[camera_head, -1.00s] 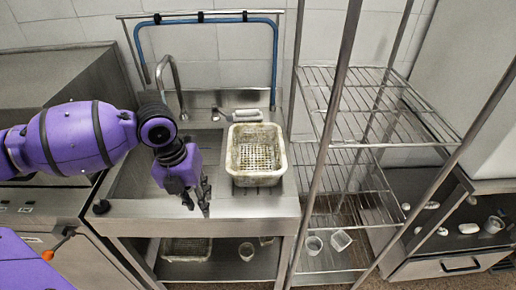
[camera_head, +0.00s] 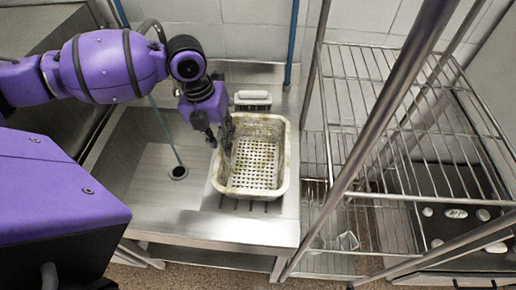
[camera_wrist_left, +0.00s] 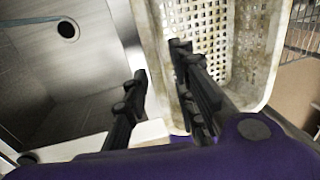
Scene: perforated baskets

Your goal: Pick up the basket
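The off-white, stained perforated basket (camera_head: 250,191) stands upright on the steel sink counter, right of the basin. My left gripper (camera_head: 221,138) is at the basket's left side, near its back half. In the left wrist view, the gripper (camera_wrist_left: 160,72) is open, with one finger outside the basket's left wall (camera_wrist_left: 150,40) and the other inside it. A gap shows between the fingers and the rim; I cannot tell whether either finger touches it. My right gripper is not in view.
A white-and-grey object (camera_head: 252,98) lies just behind the basket. The sink drain (camera_head: 178,172) is to the left. A wire shelf rack (camera_head: 400,110) with steel posts stands close on the right. The counter in front of the basket is clear.

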